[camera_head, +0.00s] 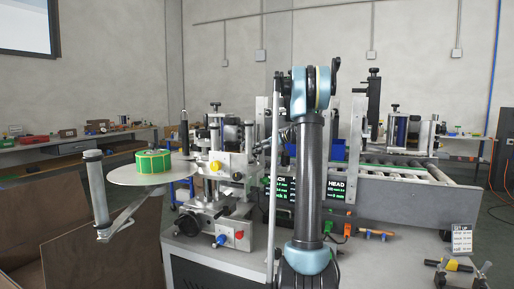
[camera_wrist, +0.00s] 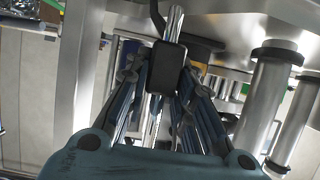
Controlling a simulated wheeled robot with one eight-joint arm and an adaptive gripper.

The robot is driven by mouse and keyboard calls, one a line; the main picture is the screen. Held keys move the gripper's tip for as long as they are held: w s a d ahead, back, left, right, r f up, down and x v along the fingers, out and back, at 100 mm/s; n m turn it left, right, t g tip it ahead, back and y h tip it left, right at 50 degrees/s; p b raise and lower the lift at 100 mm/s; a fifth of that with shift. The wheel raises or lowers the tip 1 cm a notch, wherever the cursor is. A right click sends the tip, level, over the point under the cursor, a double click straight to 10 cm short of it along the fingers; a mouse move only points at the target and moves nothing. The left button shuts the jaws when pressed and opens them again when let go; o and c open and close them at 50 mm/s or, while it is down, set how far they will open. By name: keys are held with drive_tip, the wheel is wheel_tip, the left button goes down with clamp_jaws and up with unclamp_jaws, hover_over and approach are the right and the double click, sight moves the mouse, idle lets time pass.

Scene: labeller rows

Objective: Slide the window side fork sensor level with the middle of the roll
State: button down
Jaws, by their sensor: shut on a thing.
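In the wrist view my gripper (camera_wrist: 160,82) has its two fingers on either side of a small black block, the fork sensor (camera_wrist: 166,70). The block sits on a shiny rod (camera_wrist: 174,22), and a dark cable runs above it. The gripper is shut on the block.
The left labeller (camera_head: 215,165) has posts, knobs and a yellow button close to my arm. A roller conveyor (camera_head: 400,172) and a second labeller stand to the right. In the wrist view thick metal posts (camera_wrist: 263,105) stand right of the fingers, and a metal plate is at left.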

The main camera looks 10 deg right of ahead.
drive_tip(key=shift+w+d, duration=0.1)
drive_tip(key=c, duration=1.4)
unclamp_jaws()
drive_tip(key=shift+o, duration=0.2)
drive_tip(key=v, duration=1.2)
drive_tip(key=shift+w, duration=0.1)
